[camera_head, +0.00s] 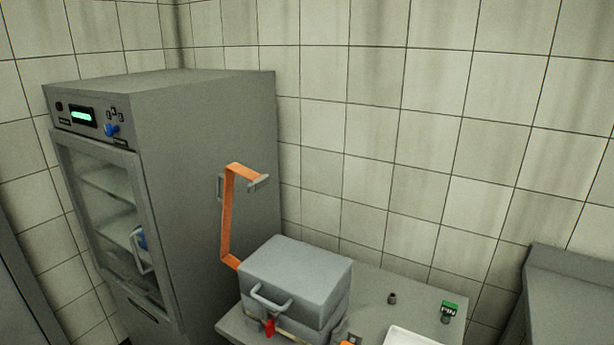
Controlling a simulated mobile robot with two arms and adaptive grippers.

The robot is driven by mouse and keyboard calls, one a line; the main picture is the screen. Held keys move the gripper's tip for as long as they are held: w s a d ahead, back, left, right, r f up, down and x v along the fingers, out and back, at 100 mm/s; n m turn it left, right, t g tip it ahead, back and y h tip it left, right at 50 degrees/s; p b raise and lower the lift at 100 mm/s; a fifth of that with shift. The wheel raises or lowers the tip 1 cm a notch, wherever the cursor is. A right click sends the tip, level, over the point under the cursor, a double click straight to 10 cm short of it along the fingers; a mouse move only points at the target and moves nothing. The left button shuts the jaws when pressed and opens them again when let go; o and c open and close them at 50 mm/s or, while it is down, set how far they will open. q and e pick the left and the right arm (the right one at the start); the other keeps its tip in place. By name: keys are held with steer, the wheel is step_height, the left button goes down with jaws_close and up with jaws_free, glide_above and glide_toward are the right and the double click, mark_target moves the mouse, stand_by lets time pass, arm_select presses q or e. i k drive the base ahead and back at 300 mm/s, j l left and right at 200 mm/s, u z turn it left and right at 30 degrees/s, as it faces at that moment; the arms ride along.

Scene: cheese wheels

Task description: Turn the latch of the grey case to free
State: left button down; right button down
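The grey case (300,268) stands closed on a grey table, with a light handle (270,302) on its front side. A small red piece (269,327) shows low on the front below the handle. It may be the latch, but it is too small to tell which way it is turned. The lower front of the case is partly cut off by the bottom edge of the view. Neither of my grippers shows in the head view.
A tall grey cabinet (215,150) with a glass door stands left of the case. An orange bent strip (228,215) with a grey end rises behind the case. A small dark cylinder (392,298), a green-topped item (449,308) and a white tray (408,337) are on the table's right.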

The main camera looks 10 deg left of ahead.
mark_target(271, 324)
steer(key=i+j+z, duration=0.15)
steer(key=j, duration=0.65)
steer(key=i+j+z, duration=0.15)
steer(key=j, duration=0.65)
steer(key=i+j+z, duration=0.2)
steer(key=j, duration=0.65)
steer(key=j+z, duration=0.15)
steer(key=j, duration=0.65)
